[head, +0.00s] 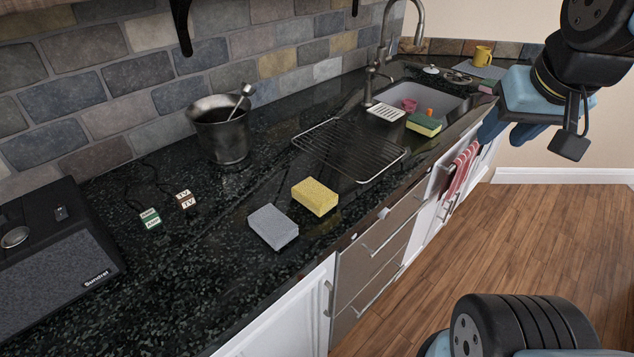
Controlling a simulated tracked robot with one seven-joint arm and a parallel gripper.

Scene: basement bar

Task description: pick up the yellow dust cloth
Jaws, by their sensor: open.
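A yellow block-shaped thing (315,197), the likeliest match for the yellow dust cloth, lies flat on the dark speckled counter near its front edge. From here I cannot tell whether it is a folded cloth or a sponge. A similar grey block (272,227) lies just left and in front of it, with a small gap. My gripper (502,138) is at the upper right, past the counter's front edge, well to the right of the yellow block. It is open, with nothing seen between its light-blue fingers.
A wire rack (350,150) lies behind the yellow block. A dark metal bucket (223,135), small tagged blocks (151,219) and a black amplifier (55,265) stand left. A yellow-green sponge (424,125) lies by the sink (445,101). Bare counter surrounds the two blocks.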

